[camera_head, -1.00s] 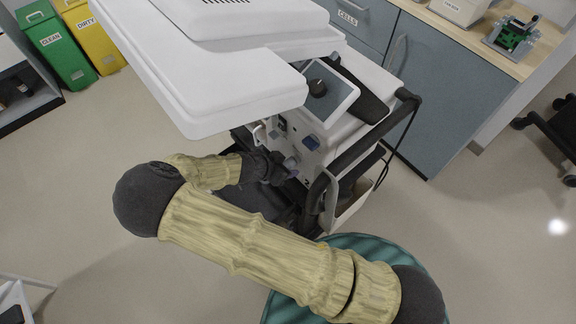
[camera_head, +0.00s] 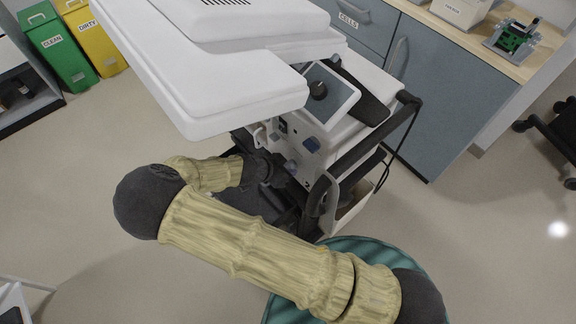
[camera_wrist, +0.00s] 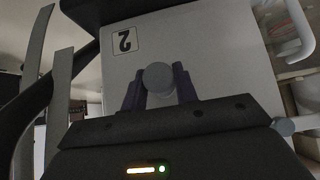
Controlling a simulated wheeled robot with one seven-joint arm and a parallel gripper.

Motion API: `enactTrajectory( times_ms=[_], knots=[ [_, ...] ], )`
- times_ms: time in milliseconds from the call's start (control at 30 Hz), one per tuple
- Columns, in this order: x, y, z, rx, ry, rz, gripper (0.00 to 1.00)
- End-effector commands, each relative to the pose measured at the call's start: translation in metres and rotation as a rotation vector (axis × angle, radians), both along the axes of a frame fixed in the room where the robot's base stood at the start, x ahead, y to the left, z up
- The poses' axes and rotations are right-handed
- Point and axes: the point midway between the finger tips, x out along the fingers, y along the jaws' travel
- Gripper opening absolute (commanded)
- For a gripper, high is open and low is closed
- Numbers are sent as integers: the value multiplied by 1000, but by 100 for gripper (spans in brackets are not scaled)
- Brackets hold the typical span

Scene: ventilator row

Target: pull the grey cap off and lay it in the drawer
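My gripper (camera_wrist: 159,88) has one dark purple finger on each side of the cap, with no clear gap. Whether the fingers press on it cannot be told. In the head view my gripper (camera_head: 276,169) is low at the front of the white ventilator (camera_head: 300,150), partly hidden by its own links. A closed drawer front labelled "CELLS" (camera_head: 348,20) is in the blue-grey cabinet behind; I cannot tell whether it is the task's drawer.
A dark rail (camera_head: 362,140) runs along the ventilator's right side. A large white top (camera_head: 215,75) overhangs my gripper. A second grey knob (camera_wrist: 283,126) is at the right in the wrist view. Green (camera_head: 60,48) and yellow (camera_head: 95,40) bins stand far left.

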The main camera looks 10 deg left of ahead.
Motion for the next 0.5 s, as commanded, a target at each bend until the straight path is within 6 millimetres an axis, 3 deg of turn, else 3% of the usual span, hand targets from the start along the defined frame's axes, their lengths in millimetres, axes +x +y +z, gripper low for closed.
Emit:
enactTrajectory(
  times_ms=[500],
  knots=[
    [-4, 3, 0, -1, 0, 1, 0]
  ],
)
